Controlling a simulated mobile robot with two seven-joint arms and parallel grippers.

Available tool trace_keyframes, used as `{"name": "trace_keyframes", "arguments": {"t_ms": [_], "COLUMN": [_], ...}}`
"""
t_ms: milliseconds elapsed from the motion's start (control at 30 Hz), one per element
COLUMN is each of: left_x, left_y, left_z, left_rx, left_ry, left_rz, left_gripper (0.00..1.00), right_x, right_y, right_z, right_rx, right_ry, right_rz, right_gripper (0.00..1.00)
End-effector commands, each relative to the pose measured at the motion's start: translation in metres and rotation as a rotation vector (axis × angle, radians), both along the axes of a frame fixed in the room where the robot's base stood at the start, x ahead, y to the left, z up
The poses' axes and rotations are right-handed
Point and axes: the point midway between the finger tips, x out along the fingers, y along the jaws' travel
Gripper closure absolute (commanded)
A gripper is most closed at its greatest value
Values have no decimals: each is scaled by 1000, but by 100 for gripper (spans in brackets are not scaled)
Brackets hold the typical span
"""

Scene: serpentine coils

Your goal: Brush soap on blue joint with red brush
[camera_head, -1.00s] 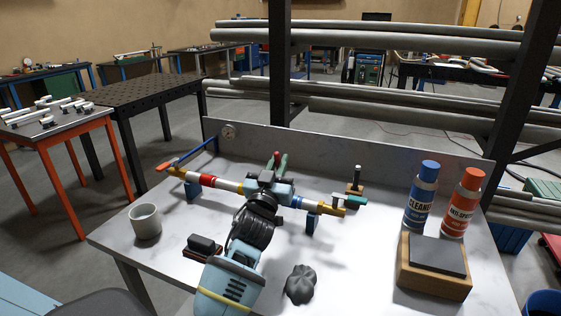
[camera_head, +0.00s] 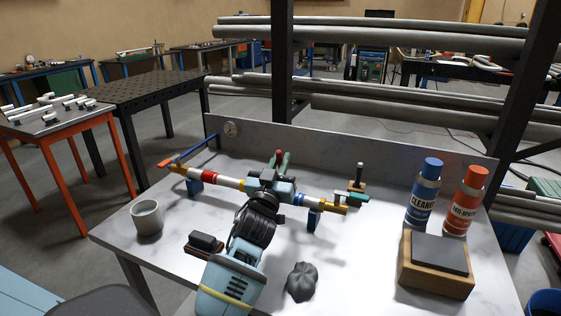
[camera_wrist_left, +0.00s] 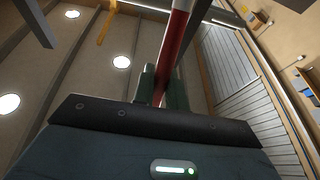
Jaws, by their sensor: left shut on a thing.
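My left gripper (camera_head: 283,160) is over the pipe (camera_head: 232,182) in the head view, its green fingers shut on a red rod-like handle, likely the red brush (camera_head: 279,154). In the left wrist view the red brush (camera_wrist_left: 176,45) stands between the green fingers (camera_wrist_left: 148,85), with a white part towards the top. Its bristles cannot be made out. The blue joint (camera_head: 298,199) is on the pipe just right of my gripper. My wrist hides the pipe's middle, and contact between brush and joint cannot be told. A grey cup (camera_head: 146,219) stands at the table's left.
A red joint (camera_head: 209,175) is on the pipe's left part. A blue can (camera_head: 424,190) and an orange can (camera_head: 465,200) stand at the right behind a wooden block (camera_head: 437,275). A dark lump (camera_head: 301,283) lies near the front. A low wall (camera_head: 350,145) edges the back.

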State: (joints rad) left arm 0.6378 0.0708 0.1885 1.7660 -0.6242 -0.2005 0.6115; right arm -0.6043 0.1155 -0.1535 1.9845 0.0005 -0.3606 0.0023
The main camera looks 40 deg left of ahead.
Motion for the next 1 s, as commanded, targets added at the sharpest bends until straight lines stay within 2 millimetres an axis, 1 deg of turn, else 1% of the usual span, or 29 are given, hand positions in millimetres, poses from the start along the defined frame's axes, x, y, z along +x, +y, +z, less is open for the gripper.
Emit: {"name": "trace_keyframes", "arguments": {"t_ms": [433,800,1000], "left_x": [0,3,3], "left_y": [-1,-13,-14], "left_z": [-4,-4,-4], "left_rx": [-1,-1,0], "left_ry": [-1,0,-1], "left_rz": [0,0,0], "left_gripper": [100,100,100], "right_x": [-3,-3,-3], "right_y": [0,2,1], "right_z": [-1,-3,-3], "right_rx": [2,5,5], "right_ry": [5,6,7], "right_rz": [-1,-5,-5], "right_gripper": [64,64,64]}}
